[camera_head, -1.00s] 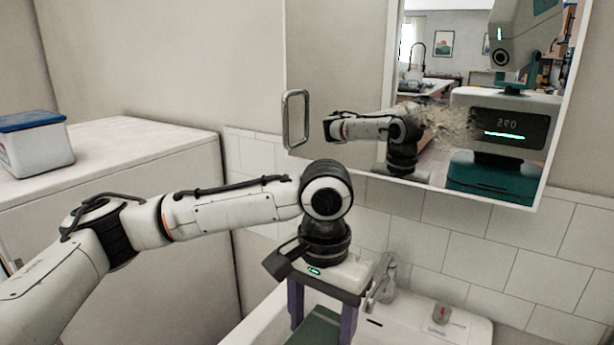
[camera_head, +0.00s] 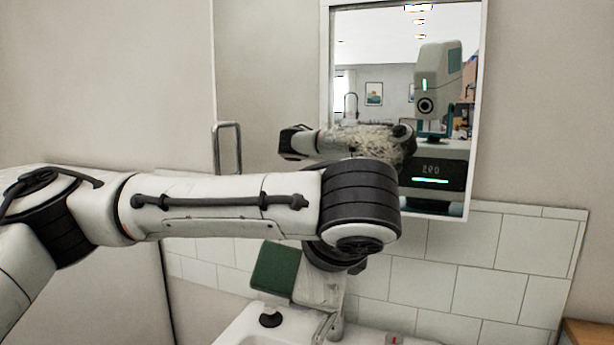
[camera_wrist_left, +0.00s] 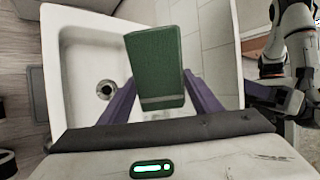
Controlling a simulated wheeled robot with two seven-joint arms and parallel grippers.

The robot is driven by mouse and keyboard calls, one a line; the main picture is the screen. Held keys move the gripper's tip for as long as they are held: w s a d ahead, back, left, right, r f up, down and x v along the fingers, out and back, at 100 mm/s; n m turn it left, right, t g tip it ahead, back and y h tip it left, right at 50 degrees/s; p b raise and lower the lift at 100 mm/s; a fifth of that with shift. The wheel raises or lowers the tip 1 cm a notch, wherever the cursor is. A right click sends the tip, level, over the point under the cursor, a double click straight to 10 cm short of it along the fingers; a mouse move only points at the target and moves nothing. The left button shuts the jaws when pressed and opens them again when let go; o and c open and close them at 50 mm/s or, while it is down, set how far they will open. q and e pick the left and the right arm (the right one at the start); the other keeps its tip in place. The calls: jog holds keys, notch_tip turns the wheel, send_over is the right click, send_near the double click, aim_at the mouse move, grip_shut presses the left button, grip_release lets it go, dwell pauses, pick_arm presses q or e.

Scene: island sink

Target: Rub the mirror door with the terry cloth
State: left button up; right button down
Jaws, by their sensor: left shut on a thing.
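The mirror door (camera_head: 385,45) is the right part of a white wall cabinet above the sink. A rough greyish smudge (camera_head: 362,142) lies across the lower part of its glass. The green terry cloth (camera_head: 275,267) is below and left of the mirror, apart from it. My left gripper (camera_wrist_left: 158,82) is shut on the cloth, with a purple finger on each side of it in the wrist view. The cloth (camera_wrist_left: 155,55) sticks out past the fingertips. In the head view my left arm hides the fingers.
A white sink (camera_wrist_left: 70,55) with a drain lies below the gripper. The faucet (camera_head: 332,325) is at its back. A metal handle (camera_head: 228,148) sticks out from the cabinet's left door (camera_head: 270,90). Tiles (camera_head: 480,265) cover the wall below the mirror.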

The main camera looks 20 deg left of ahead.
pick_arm(q)
jog(key=r+m+t+h, duration=0.1)
jog(key=r+t, duration=0.1)
jog(key=d+r+m+t+h+b, duration=0.1)
jog(key=m+t, duration=0.1)
jog(key=shift+w+r, duration=0.2)
jog(key=shift+r, duration=0.15)
jog(key=s+r+m+t+h+b, duration=0.35)
jog(key=r+t, duration=0.25)
jog(key=r, duration=0.7)
jog(key=shift+w+d, duration=0.15)
jog(key=shift+w, duration=2.95)
pick_arm(e)
jog(key=shift+w+a+f, duration=0.2)
jog(key=shift+f, duration=0.6)
jog(key=shift+w+a+f, duration=0.15)
jog(key=shift+a+f, duration=0.05)
jog(key=shift+f, duration=0.6)
pick_arm(q)
jog(key=shift+w+r+p, duration=0.1)
jog(key=shift+w+p, duration=0.2)
jog(key=shift+w, duration=0.65)
pick_arm(e)
jog(key=shift+r, duration=0.4)
